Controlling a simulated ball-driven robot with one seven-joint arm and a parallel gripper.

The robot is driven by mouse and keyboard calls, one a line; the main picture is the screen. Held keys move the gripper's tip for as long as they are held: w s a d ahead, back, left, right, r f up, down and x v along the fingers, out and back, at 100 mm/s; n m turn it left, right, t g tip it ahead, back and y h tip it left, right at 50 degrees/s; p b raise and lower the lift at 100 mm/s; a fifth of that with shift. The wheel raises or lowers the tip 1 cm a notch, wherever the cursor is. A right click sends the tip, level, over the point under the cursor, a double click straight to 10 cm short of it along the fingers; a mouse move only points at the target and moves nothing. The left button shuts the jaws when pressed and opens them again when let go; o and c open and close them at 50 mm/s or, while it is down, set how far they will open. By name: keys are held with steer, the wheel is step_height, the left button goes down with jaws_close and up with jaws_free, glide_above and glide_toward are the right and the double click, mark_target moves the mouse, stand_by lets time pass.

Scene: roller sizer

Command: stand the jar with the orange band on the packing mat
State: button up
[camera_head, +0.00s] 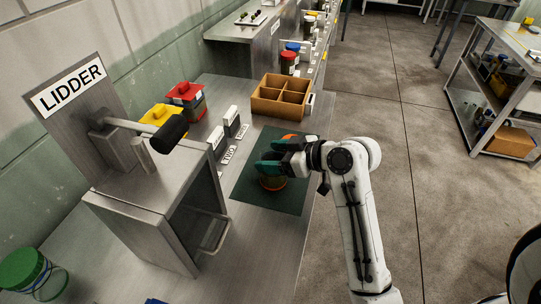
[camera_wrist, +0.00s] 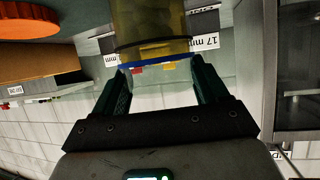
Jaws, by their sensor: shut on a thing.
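My gripper (camera_head: 273,162) is over the dark green packing mat (camera_head: 296,202) and is shut on a jar. In the wrist view the jar (camera_wrist: 152,22) is between the fingers (camera_wrist: 158,85), see-through yellow with greenish contents and a dark ring. I cannot tell whether its base touches the mat. A flat orange round thing (camera_head: 291,137) lies behind the gripper; it also shows in the wrist view (camera_wrist: 25,19).
A divided wooden box (camera_head: 279,113) stands just behind the mat. The steel lidder (camera_head: 150,215) with its black-ended lever is on the left. Small labelled stands, red and yellow lidded containers (camera_head: 185,93) and a green-lidded jar (camera_head: 24,269) are also there. The mat's front part is clear.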

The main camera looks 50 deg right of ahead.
steer(key=shift+w, duration=0.1)
steer(key=o, duration=1.7)
steer(key=shift+f, duration=0.1)
steer(key=p+v, duration=0.1)
steer(key=v, duration=1.1)
